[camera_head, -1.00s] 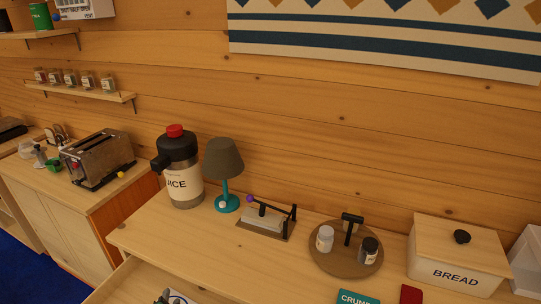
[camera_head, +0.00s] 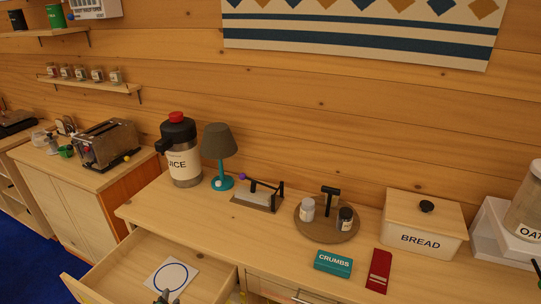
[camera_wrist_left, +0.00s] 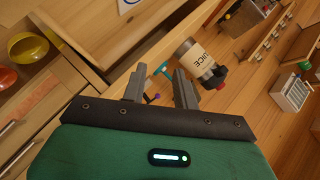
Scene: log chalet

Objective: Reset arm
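My left gripper (camera_head: 164,297) shows only as grey fingertips at the bottom edge of the head view, over the open drawer (camera_head: 128,268). In the left wrist view its two grey fingers (camera_wrist_left: 159,88) stand apart with nothing held between them. My right gripper is not seen in either view.
A white card with a blue circle (camera_head: 172,276) lies in the drawer. A toaster (camera_head: 106,143) stands left.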

